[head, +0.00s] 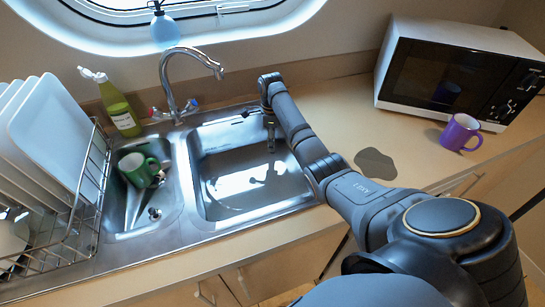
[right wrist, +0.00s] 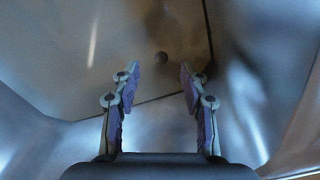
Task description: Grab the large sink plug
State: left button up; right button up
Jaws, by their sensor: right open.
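My right gripper (head: 270,139) hangs fingers down over the back right part of the large sink basin (head: 222,207). In the right wrist view the gripper (right wrist: 158,72) is open, with nothing between its fingers. A small dark round thing (right wrist: 161,58) shows on the metal beyond the fingertips, apart from them. I cannot tell whether it is the large plug. No large plug can be made out clearly in the head view, where glare covers the basin floor. My left gripper is out of view.
The tap (head: 170,75) arches behind the basins. A green mug (head: 137,170) lies in the small basin. The dish rack (head: 52,240) with white plates is at left, a green bottle (head: 122,112) behind. A purple mug (head: 458,133) and microwave (head: 455,80) stand right.

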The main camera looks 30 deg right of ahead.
aim_at(273, 154)
jog(key=shift+d+f, duration=0.1)
jog(key=shift+f, duration=2.85)
grip_shut()
